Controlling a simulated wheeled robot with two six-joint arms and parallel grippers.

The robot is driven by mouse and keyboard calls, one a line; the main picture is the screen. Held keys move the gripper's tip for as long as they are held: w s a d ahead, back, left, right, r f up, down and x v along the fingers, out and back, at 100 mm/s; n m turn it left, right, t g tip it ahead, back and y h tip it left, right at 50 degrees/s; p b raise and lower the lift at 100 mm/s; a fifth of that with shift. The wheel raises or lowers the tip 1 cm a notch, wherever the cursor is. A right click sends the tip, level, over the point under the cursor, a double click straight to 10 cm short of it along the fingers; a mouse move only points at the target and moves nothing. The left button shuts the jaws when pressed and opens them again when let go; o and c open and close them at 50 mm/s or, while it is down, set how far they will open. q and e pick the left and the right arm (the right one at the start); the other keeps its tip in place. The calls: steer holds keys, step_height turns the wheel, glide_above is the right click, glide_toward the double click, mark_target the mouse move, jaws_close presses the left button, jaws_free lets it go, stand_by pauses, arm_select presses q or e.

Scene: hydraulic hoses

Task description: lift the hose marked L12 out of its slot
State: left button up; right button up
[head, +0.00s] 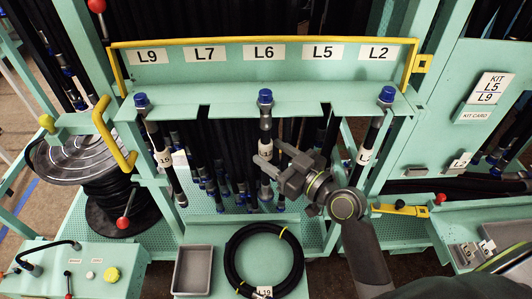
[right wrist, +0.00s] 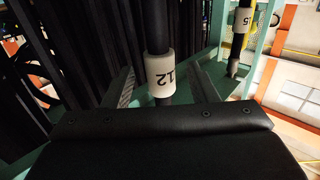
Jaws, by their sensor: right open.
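The hose marked L12 (head: 266,127) hangs upright in the middle slot of the green rack, under the L6 plate, with a blue cap on top. Its white label (head: 265,149) is partly readable in the head view; in the right wrist view the label (right wrist: 160,74) shows "12". My right gripper (head: 275,163) comes from the right at label height and is open. In the right wrist view its two fingers (right wrist: 162,86) stand one on each side of the hose, with gaps on both sides. How deep the hose sits between them is unclear. My left gripper is not in view.
A hose marked 15 (head: 163,158) hangs in the left slot; it also shows in the right wrist view (right wrist: 240,20). Another hose (head: 366,155) hangs in the right slot. A yellow rail (head: 262,40) frames the name plates. Below are a grey tray (head: 193,270) and a coiled hose (head: 264,262).

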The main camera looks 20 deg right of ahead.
steer(key=shift+p+x, duration=0.3)
steer(key=shift+x, duration=1.1)
steer(key=shift+c, duration=0.3)
jaws_close()
